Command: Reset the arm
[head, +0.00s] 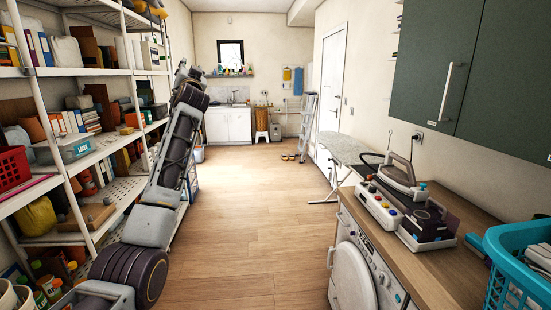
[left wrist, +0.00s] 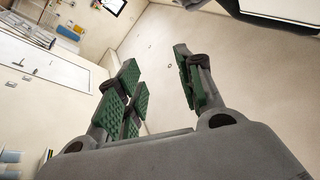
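My left arm (head: 170,165) comes in from the lower left of the head view and reaches up and forward beside the shelving. My left gripper (head: 183,72) is at its upper end, pointing up, small and dark in that view. In the left wrist view the gripper (left wrist: 158,65) shows its green-padded fingers spread well apart. Nothing is between them, only the wall and ceiling beyond. My right gripper is in neither view.
Loaded white shelving (head: 107,72) stands close on the left, partly behind my arm. A wooden counter (head: 440,277) with an iron (head: 398,180) and a turquoise basket (head: 520,265) is on the right, above a washing machine (head: 352,275). The wooden floor (head: 250,220) between is clear.

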